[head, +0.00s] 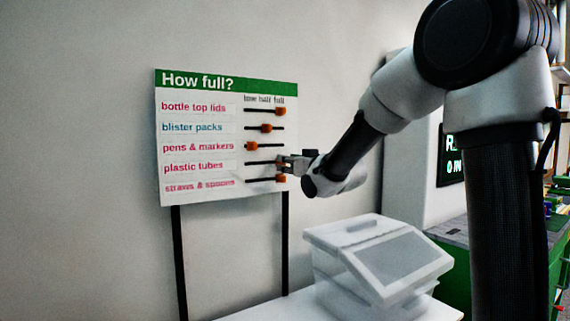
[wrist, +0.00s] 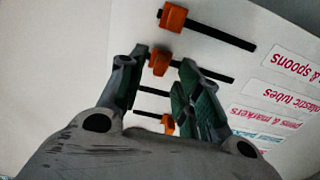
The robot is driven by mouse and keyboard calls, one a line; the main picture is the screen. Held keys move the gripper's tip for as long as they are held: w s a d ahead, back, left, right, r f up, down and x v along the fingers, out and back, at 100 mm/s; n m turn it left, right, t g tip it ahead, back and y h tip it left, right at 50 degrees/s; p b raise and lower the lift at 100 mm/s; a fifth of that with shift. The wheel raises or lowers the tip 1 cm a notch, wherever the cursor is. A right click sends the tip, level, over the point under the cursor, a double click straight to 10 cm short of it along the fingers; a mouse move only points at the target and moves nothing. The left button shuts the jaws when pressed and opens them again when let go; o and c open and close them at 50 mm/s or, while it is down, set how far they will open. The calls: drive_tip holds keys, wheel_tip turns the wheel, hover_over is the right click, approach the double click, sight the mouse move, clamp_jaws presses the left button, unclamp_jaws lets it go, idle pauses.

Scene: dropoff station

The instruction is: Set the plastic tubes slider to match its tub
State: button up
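The board "How full?" (head: 200,190) stands against the wall with a row of sliders. The plastic tubes label (head: 193,166) is fourth from the top. The plastic tubes slider knob is orange and near the full end; it shows clearly in the wrist view (wrist: 160,61), its bar running out to the right. In the head view my gripper (head: 284,163) is at this knob and partly hides it. In the wrist view my gripper's fingers (wrist: 161,70) are open, one on each side of the knob, with small gaps. The picture there is upside down.
The straws & spoons knob (wrist: 173,17) sits close beside, at its full end. The blister packs knob (head: 266,128) is mid-bar; the pens & markers knob (head: 248,146) is at the low end. A translucent lidded tub (head: 340,240) stands on the white table; its contents are unclear.

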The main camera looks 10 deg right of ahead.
sight(265, 162)
drive_tip(key=x, duration=0.2)
drive_tip(key=shift+w+a, duration=0.1)
drive_tip(key=shift+w, duration=0.3)
clamp_jaws()
drive_tip(key=shift+s+a, duration=0.25)
drive_tip(key=shift+a, duration=0.55)
drive_tip(key=shift+s+a, duration=0.3)
drive_tip(key=shift+a, duration=0.5)
drive_tip(key=shift+s+a, duration=0.25)
drive_tip(key=shift+a, duration=0.55)
unclamp_jaws()
